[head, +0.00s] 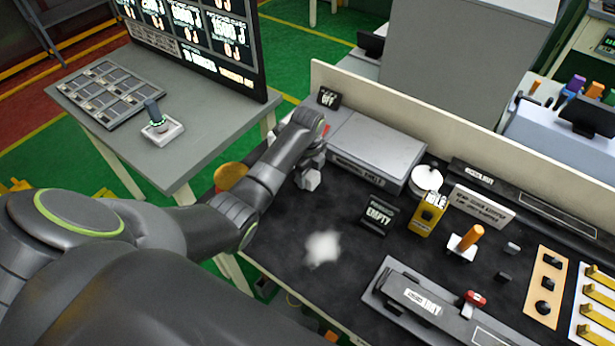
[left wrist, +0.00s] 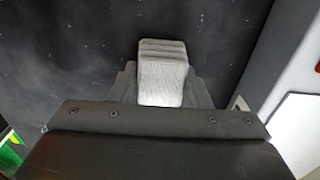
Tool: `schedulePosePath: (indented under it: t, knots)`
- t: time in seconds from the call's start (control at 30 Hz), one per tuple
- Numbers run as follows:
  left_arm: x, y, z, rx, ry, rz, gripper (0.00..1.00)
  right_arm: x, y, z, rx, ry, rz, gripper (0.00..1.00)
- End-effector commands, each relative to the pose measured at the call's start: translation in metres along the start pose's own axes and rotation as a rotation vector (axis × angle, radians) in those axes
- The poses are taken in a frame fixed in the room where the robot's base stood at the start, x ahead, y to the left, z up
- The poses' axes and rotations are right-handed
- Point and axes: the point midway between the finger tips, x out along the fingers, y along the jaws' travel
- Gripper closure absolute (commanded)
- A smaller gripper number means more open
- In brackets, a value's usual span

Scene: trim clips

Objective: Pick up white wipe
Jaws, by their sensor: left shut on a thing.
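The white wipe (left wrist: 163,82) is a small folded pad of pale woven cloth with layered edges at its far end. My left gripper (head: 309,170) is shut on it, and the wipe also shows as a small whitish piece (head: 311,181) at the fingertips in the head view. It is over the dark mat, left of the grey box; I cannot tell whether it touches the mat. The fingers partly hide its sides in the left wrist view. My right gripper is not in view.
A fuzzy white patch (head: 322,248) lies on the dark mat (head: 290,225). A grey flat box (head: 372,150), an EMPTY sign (head: 378,215), a white round pot (head: 426,180) and a yellow holder (head: 427,216) stand to the right. A cream wall (head: 400,105) runs behind.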

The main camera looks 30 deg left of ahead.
Motion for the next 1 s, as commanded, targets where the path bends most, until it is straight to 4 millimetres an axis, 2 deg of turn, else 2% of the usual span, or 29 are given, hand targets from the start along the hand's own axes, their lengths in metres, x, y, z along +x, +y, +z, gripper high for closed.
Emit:
schedulePosePath:
  t: [0.37, 0.47, 0.8, 1.0]
  knots:
    - [-0.006, -0.001, 0.000, 0.000, -0.001, -0.001, 0.79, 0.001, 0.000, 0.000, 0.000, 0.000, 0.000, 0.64]
    - [-0.018, -0.001, 0.001, 0.000, -0.002, -0.004, 0.79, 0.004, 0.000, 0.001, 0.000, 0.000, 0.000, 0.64]
    - [-0.082, -0.001, 0.001, 0.001, -0.001, -0.004, 0.79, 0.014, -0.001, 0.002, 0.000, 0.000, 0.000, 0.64]
    - [-0.100, -0.001, 0.001, -0.001, -0.001, -0.001, 0.79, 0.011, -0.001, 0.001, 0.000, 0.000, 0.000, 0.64]
